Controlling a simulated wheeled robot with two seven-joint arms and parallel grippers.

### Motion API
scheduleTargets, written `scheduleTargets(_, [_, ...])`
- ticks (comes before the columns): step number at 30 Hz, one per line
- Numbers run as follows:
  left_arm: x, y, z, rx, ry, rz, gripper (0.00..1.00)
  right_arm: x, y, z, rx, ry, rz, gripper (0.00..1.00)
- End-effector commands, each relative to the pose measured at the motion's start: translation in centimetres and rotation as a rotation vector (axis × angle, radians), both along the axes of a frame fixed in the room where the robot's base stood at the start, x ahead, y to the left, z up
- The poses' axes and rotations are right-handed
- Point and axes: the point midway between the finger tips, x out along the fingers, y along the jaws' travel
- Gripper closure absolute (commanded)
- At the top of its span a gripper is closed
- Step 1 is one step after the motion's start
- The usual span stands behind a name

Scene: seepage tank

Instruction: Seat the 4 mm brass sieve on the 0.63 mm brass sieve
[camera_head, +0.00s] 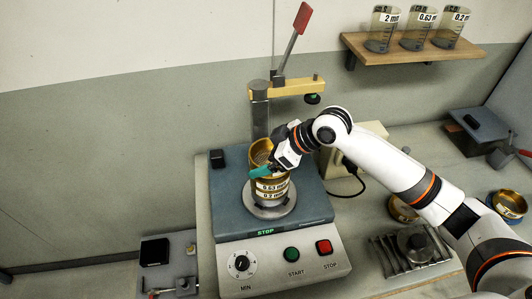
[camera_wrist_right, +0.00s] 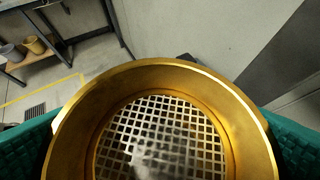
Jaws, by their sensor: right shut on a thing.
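My right gripper (camera_head: 262,170) is shut on the 4 mm brass sieve (camera_head: 260,150), over the stack on the shaker. In the right wrist view the same sieve (camera_wrist_right: 85,112) fills the picture, with a coarse square mesh and a green finger on each side. The 0.63 mm brass sieve (camera_head: 272,188), with its white label facing front, is directly below it. It stands on the 0.2 mm sieve (camera_head: 273,195). The gripper hides part of the join, so I cannot tell whether the two upper sieves touch. My left gripper is not in view.
The shaker (camera_head: 232,205) has a post with a yellow clamp arm (camera_head: 292,89) and a raised red-handled lever (camera_head: 295,38) behind the stack. More brass sieves (camera_head: 508,204) stand at the right. A shelf (camera_head: 400,57) holds labelled beakers.

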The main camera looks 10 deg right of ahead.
Motion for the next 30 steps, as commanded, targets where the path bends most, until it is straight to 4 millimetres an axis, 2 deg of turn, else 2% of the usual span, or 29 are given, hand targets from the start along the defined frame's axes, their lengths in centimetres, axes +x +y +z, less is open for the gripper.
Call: scheduleTargets(30, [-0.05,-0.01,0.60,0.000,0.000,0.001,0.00,0.04,0.03,-0.05,0.001,-0.002,0.000,0.34])
